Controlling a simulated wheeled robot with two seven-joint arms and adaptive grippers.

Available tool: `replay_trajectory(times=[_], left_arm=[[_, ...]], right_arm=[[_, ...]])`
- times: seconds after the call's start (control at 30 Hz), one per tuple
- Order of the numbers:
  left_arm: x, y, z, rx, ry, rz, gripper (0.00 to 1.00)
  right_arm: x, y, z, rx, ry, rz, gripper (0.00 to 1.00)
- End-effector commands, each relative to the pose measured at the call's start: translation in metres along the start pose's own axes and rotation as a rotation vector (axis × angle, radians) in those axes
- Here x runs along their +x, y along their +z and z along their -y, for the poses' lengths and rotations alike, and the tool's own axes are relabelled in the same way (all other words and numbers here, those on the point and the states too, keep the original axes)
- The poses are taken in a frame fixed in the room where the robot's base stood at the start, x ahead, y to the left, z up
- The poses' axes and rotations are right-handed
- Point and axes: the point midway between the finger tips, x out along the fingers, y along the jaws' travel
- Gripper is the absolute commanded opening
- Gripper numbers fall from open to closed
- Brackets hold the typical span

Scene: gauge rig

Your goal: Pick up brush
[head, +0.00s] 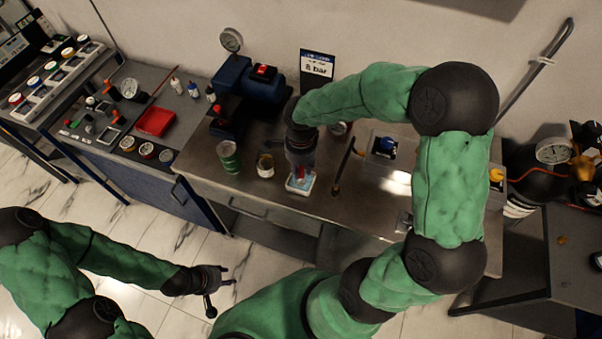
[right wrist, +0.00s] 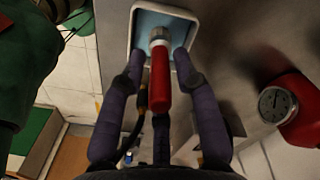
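The brush (right wrist: 160,78) has a red handle and a metal ferrule. It stands in a small white tray with a light blue inside (right wrist: 136,40), which also shows on the steel bench in the head view (head: 291,187). My right gripper (right wrist: 159,54) is above the tray, its fingers spread on both sides of the brush. Gaps show between the fingers and the handle. The brush's lower end is hidden in the right wrist view. My left gripper (head: 230,275) is open and empty, low in front of the bench over the floor.
A green can (head: 229,158) and a small jar (head: 265,166) stand left of the tray on the steel bench (head: 207,175). A blue machine (head: 250,82) and a sign (head: 317,64) are behind. A red-bodied gauge (right wrist: 278,104) is right of the brush in the right wrist view.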

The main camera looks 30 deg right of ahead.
Motion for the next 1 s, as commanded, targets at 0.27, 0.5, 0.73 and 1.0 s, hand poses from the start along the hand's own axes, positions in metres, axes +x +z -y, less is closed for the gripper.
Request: replay_trajectory(times=[0.27, 0.5, 0.73, 1.0], left_arm=[[0.000, 0.000, 0.000, 0.000, 0.000, 0.000, 0.40], [-0.001, 0.000, 0.000, 0.000, 0.000, 0.000, 0.40], [-0.006, 0.000, -0.002, 0.000, 0.000, 0.000, 0.40], [-0.016, 0.001, -0.006, 0.000, 0.000, 0.000, 0.40]], right_arm=[[0.000, 0.000, 0.000, 0.000, 0.000, 0.000, 0.00], [-0.003, 0.000, 0.000, 0.000, -0.001, 0.000, 0.00], [-0.024, 0.000, 0.001, -0.001, -0.003, -0.001, 0.00], [-0.070, 0.003, -0.029, -0.001, -0.006, 0.000, 0.00]])
